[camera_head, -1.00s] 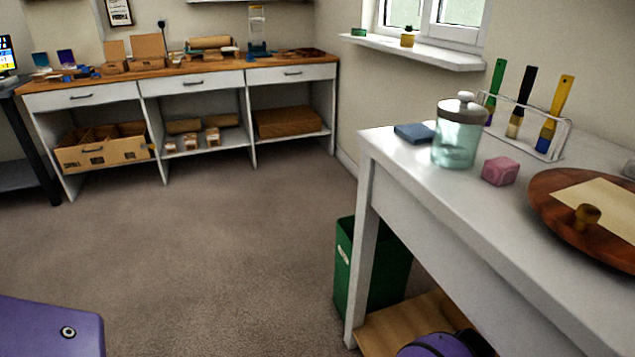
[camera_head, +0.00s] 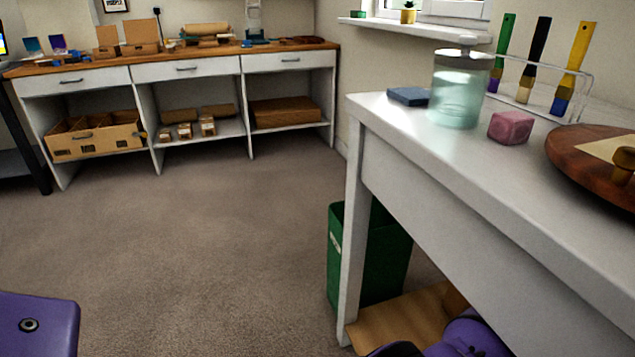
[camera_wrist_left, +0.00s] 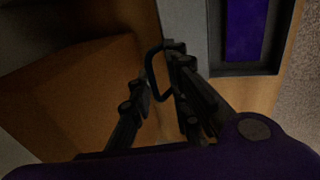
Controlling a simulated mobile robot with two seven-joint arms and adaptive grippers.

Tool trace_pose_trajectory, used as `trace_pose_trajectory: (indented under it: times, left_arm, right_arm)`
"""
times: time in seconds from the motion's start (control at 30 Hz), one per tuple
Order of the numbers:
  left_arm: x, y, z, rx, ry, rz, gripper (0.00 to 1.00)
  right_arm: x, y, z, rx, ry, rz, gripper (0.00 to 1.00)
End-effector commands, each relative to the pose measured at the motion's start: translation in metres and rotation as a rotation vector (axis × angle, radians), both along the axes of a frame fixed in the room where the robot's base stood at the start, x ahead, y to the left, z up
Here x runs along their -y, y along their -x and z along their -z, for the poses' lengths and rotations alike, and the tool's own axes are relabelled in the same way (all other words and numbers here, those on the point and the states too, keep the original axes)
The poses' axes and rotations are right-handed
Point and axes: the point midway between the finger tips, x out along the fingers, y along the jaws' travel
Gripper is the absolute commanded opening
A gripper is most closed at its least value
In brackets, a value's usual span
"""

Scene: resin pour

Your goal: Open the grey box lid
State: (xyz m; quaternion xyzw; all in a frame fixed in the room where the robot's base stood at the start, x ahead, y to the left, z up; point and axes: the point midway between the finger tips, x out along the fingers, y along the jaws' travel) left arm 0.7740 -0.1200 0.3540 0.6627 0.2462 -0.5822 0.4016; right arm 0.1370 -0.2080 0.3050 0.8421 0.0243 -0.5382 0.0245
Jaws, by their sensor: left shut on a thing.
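My left gripper (camera_wrist_left: 160,78) shows in the left wrist view, its dark fingers on either side of a thin black looped handle (camera_wrist_left: 151,66). It is shut on this handle. A grey surface (camera_wrist_left: 184,22), which seems to be part of the grey box, lies just beyond the fingers at the top. Beside it is a dark-rimmed recess with a purple panel (camera_wrist_left: 244,28). The view is dim, and I cannot tell where the lid's edge runs or whether it is raised. My right gripper is in neither view. The grey box is not recognisable in the head view.
A white table (camera_head: 450,170) at right holds a glass jar (camera_head: 458,95), a pink block (camera_head: 511,127) and a round wooden board (camera_head: 585,165). Below are a green bin (camera_head: 375,255) and a wooden shelf (camera_head: 400,318). Carpet is clear at left centre.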

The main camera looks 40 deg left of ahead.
Motion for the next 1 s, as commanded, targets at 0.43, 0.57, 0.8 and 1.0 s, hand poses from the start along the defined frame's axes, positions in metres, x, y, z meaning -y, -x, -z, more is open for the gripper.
trace_pose_trajectory:
  times: [0.43, 0.57, 0.8, 1.0]
  left_arm:
    - [0.0026, -0.0026, 0.0054, -0.001, 0.003, -0.003, 0.0]
    - [0.0024, -0.0024, 0.0057, -0.002, 0.002, -0.003, 0.0]
    - [0.002, -0.0021, 0.0059, -0.002, 0.002, -0.002, 0.25]
    - [0.002, -0.0027, 0.0046, -0.002, 0.001, -0.002, 0.25]
  right_arm:
    - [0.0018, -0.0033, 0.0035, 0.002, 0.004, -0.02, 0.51]
    - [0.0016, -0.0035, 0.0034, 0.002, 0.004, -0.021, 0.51]
    - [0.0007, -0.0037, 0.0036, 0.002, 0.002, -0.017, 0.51]
    - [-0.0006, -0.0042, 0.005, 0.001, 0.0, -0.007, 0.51]
